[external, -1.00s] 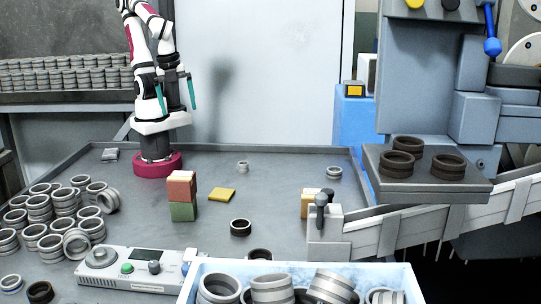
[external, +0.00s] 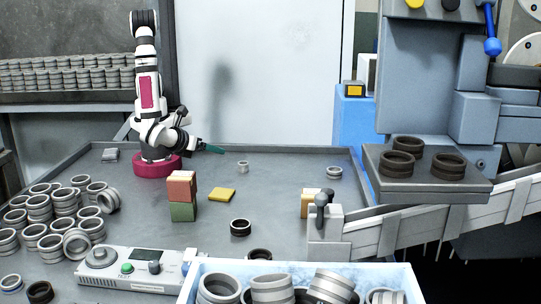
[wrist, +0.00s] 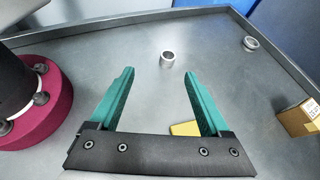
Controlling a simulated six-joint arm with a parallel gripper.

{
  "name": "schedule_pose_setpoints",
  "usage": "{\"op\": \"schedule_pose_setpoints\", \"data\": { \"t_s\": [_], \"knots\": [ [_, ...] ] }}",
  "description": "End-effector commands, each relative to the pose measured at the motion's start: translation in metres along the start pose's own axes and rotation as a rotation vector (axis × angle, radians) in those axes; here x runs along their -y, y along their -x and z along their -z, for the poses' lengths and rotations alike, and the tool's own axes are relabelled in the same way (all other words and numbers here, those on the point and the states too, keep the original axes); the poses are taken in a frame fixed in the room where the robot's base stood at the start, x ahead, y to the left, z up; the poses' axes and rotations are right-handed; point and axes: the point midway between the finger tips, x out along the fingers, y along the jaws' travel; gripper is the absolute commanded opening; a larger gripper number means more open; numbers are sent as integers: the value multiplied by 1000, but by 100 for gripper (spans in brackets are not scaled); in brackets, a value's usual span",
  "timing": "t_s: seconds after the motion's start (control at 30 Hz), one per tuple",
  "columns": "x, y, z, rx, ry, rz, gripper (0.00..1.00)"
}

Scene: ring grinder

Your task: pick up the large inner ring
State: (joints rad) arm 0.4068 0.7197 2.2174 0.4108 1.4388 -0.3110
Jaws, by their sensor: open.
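Several loose rings lie on the grey table; I cannot tell for certain which is the large inner ring. A small silvery ring (external: 243,166) lies near the back middle and shows ahead of my fingertips in the wrist view (wrist: 167,59). A wider grey ring (external: 334,172) lies farther right, also at upper right in the wrist view (wrist: 250,43). A dark ring (external: 240,228) lies nearer the front. My gripper (external: 213,149) is beside my base, low and pointing right. Its teal fingers (wrist: 158,74) are open and apart, with nothing held between them.
A yellow block (external: 222,195) and stacked red and green blocks (external: 183,196) stand mid-table. Piled rings (external: 62,200) fill the left.

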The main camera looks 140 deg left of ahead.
Motion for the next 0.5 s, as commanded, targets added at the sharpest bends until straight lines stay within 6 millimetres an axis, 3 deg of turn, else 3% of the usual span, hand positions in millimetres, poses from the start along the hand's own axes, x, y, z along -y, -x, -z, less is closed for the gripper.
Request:
{"op": "schedule_pose_setpoints", "data": {
  "t_s": [0.03, 0.17, 0.27, 0.5],
  "knots": [
    [2, -5, 13, 42, -47, 34, 81],
    [5, -14, 28, 92, -104, 87, 81],
    [7, -33, 28, 100, -111, 89, 81],
    [11, -99, 22, 97, -111, 83, 81]
  ]
}}
